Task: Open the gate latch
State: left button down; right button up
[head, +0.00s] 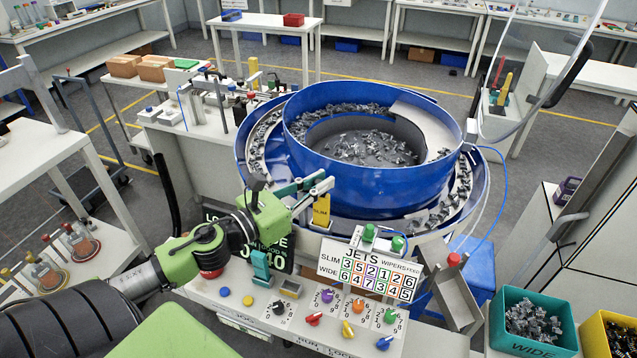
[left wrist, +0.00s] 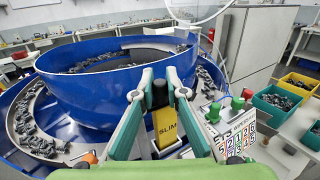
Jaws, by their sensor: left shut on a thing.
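My left gripper (head: 322,183) comes in from the left to the front rim of the blue bowl feeder (head: 345,185). In the left wrist view its two fingers (left wrist: 159,88) are drawn in around a small dark part (left wrist: 160,95), which I take to be the gate latch. The fingertips hide most of it, so its exact shape and angle cannot be told. A yellow plate marked SLIM (head: 321,212) stands upright just below the fingertips; it also shows between the fingers in the left wrist view (left wrist: 166,128). My right gripper is in neither view.
A white number board headed JETS (head: 367,268) stands right of the yellow plate, with green knobs (head: 398,243) above it. A sloped panel with coloured knobs (head: 327,296) lies below. A teal bin (head: 533,325) and a yellow bin (head: 606,335) are at the right.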

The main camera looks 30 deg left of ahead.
aim_at(299, 191)
pick_arm(q)
jog(key=shift+s+f+m+h+b, duration=0.1)
jog(key=shift+f+m+h+b, duration=0.25)
jog(key=shift+h+b, duration=0.3)
jog(key=shift+s+a+r+m+g+h+b, duration=0.25)
jog(key=shift+s+m+g+h+b, duration=0.4)
jog(key=shift+m+g+h+b, duration=1.9)
jog(key=shift+s+a+r+m+g+h+b, duration=0.1)
jog(key=shift+s+a+m+g+h+b, duration=0.4)
jog(key=shift+m+g+h+b, duration=2)
jog(key=shift+s+a+r+m+g+h+b, duration=0.1)
jog(key=shift+s+m+g+h+b, duration=1.2)
jog(key=shift+g+b, duration=2.3)
jog(key=shift+w+m+t+b, duration=0.25)
jog(key=shift+w+m+b, duration=0.2)
jog(key=shift+m+b, duration=0.2)
jog(key=c, duration=2)
grip_release()
jog(key=shift+f, duration=0.1)
jog(key=shift+a, duration=0.1)
jog(key=shift+s+a, duration=0.2)
jog(key=shift+a, duration=3.55)
